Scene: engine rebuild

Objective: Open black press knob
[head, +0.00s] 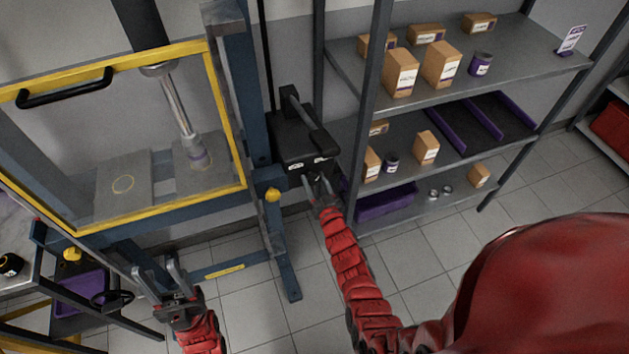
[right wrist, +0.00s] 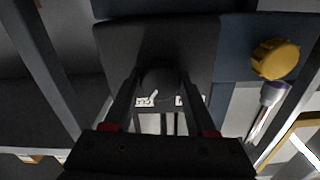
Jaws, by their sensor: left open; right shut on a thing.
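The black press knob (right wrist: 158,80) is a dark round knob on the face of the black press box, between two white labels in the right wrist view. My right gripper (right wrist: 158,96) is shut on it, with a finger on each side. In the head view my right gripper (head: 318,184) is at the front of the black press box (head: 290,142), and the knob is too small and dark to make out there. My left gripper (head: 163,278) is open and empty, low in front of the press frame.
The blue press frame (head: 236,85) has a yellow-edged guard (head: 228,110) with a black handle. A yellow knob (head: 272,195) sticks out beside the box. A shelf rack (head: 545,65) with cartons stands at the right. A cart with a purple tray (head: 82,292) is at lower left.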

